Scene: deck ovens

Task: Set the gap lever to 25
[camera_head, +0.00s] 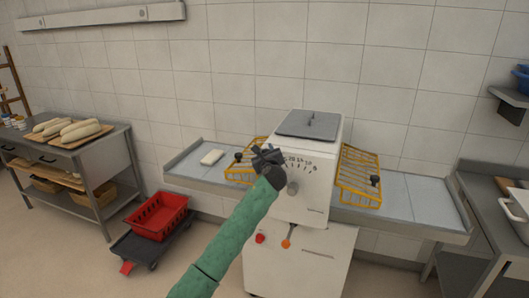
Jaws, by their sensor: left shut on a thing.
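A white dough sheeter (310,180) stands in the middle, with a grey top cover. Its front has a curved scale (301,162) with small dark numbers, only partly readable. My left arm, in green, reaches up to the front of the machine. My left gripper (267,160) is at the left end of the scale, shut on the gap lever, which it mostly hides. I cannot tell which number the lever points at. My right gripper is not in view.
Yellow wire guards (358,176) flank the machine over its side belts (408,208). A red crate (159,215) stands on a dark dolly on the floor at left. A table with loaves (80,131) is farther left. A steel counter (490,225) is at right.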

